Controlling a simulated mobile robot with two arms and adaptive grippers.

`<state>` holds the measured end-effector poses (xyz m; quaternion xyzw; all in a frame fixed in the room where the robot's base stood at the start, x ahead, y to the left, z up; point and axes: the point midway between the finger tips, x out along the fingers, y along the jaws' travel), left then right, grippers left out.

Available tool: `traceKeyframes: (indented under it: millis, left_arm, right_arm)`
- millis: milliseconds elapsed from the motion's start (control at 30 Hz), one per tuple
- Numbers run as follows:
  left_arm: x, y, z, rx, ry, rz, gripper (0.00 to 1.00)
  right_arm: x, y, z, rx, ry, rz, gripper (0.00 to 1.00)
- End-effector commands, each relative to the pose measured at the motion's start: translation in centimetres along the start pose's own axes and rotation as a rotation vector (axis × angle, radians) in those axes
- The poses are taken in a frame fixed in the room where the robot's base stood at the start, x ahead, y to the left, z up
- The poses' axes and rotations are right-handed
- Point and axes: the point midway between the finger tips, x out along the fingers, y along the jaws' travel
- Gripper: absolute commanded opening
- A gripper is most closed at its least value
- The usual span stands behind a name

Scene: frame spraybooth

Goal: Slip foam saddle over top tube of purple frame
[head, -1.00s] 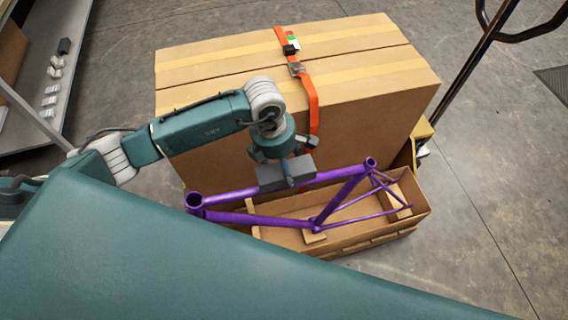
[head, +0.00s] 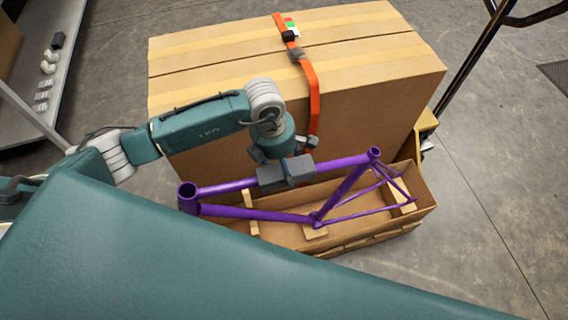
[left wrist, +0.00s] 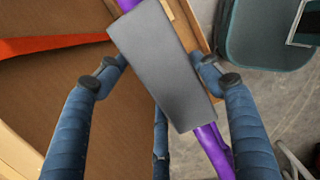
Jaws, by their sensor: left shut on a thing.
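The purple frame (head: 250,212) rests in an open, low cardboard box. Its top tube (head: 225,188) slopes up to the right. The grey foam saddle (head: 272,178) lies along the middle of the top tube, which shows at both its ends. In the left wrist view the foam (left wrist: 160,65) hides the tube under it, and purple tube (left wrist: 215,150) shows beyond. I cannot tell how deeply the tube sits in the foam. My left gripper (head: 287,163) is above the foam, with fingers (left wrist: 163,70) on its two long sides, shut on it. My right gripper is not in view.
A tall cardboard carton (head: 210,105) with an orange strap (head: 313,95) stands right behind the frame. The low box's wall (head: 380,232) surrounds much of the frame. A shelf (head: 55,70) is at far left; bare floor lies right.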

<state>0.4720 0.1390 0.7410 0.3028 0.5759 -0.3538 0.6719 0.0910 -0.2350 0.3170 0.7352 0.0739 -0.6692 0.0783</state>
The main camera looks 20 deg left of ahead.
Motion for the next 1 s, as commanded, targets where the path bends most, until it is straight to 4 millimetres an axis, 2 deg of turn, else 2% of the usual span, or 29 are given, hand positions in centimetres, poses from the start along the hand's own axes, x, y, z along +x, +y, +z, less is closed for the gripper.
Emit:
traceKeyframes:
  millis: [267, 300, 367, 400, 767, 867, 1000]
  left_arm:
    - [0.2, -0.1, -0.1, 0.0, 0.002, -0.003, 0.52]
    - [0.2, -0.1, -0.1, 0.0, 0.002, -0.003, 0.73]
    - [0.2, -0.1, -0.1, 0.0, 0.002, -0.003, 0.85]
    - [0.2, -0.1, -0.1, 0.0, 0.002, -0.003, 0.87]
    - [-0.4, 0.0, 0.0, 0.0, 0.001, -0.001, 0.87]
    - [-1.7, 0.0, 0.1, 0.0, -0.001, 0.0, 0.87]
    - [-4.7, 0.1, 0.0, 0.001, -0.001, 0.003, 0.87]
  right_arm:
    - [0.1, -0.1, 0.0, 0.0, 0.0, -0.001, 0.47]
    - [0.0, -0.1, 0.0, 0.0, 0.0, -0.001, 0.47]
    - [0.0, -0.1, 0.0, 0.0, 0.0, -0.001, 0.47]
    - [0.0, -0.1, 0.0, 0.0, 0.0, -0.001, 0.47]
    - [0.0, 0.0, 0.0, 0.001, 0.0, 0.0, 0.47]
    - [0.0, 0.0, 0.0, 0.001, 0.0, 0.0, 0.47]
    - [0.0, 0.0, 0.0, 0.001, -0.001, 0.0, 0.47]
